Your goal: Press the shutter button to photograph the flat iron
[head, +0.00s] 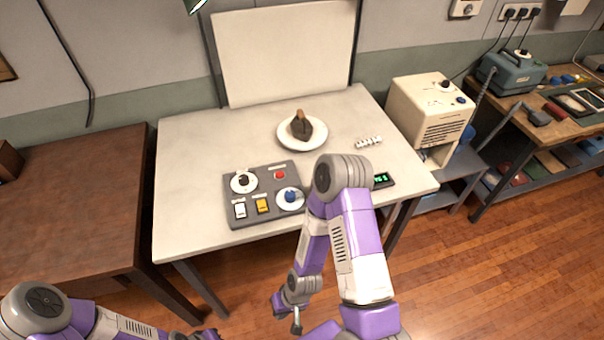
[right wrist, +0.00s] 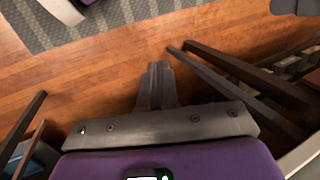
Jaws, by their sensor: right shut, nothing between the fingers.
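The flat iron (head: 302,128), dark with a brown handle, sits on a round white plate (head: 287,144) on the pale table. A grey control panel (head: 263,183) lies nearer the front edge. It carries a red button (head: 280,174), a black knob (head: 243,180), a blue knob (head: 290,196), a white switch (head: 240,211) and a yellow switch (head: 262,205). Its labels are too small to read. My right gripper (head: 296,324) hangs below the table front, apart from the panel. It is shut and empty, also in the right wrist view (right wrist: 158,72). My left gripper is out of view.
A white backdrop board (head: 285,50) stands behind the plate. A small display with green digits (head: 383,180) lies at the table's right front, partly hidden by my right arm. A cream machine (head: 430,110) stands to the right. A brown table (head: 80,200) is at left.

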